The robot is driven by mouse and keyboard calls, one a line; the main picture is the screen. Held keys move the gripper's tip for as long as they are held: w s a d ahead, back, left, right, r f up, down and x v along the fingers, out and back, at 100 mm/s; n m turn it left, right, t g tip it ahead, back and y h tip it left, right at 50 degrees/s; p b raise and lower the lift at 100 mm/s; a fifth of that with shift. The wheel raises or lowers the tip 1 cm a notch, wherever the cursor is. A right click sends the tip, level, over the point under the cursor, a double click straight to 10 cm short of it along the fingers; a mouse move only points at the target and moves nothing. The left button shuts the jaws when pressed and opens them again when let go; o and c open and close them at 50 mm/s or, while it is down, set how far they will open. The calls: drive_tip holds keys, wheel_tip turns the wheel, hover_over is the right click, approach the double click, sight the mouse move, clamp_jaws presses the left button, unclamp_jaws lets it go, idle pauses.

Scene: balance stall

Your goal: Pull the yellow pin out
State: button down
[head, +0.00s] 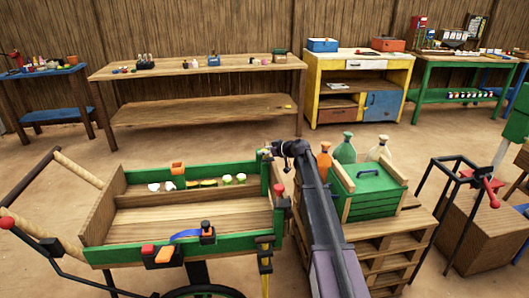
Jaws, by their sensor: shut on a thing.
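My gripper (271,151) is at the end of my dark arm, above the far right corner of the green-edged wooden cart (190,249). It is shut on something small. A tiny yellow bit, which looks like the yellow pin (264,151), shows at the fingertips. Most of it is hidden or too small to make out. I cannot tell whether it still sits in the cart's corner or is clear of it.
A green crate (367,190) and several bottles (345,149) stand on a pallet (375,245) just right of my arm. A black stand with a red clamp (490,190) is farther right. A long wooden bench (200,68) stands behind, with open floor before it.

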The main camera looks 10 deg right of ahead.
sight(265, 150)
drive_tip(key=shift+w+r+p, duration=0.1)
drive_tip(key=shift+r+p, duration=2.1)
drive_tip(key=shift+p, duration=0.05)
drive_tip(key=shift+c, duration=1.2)
unclamp_jaws()
drive_tip(key=shift+f, duration=0.15)
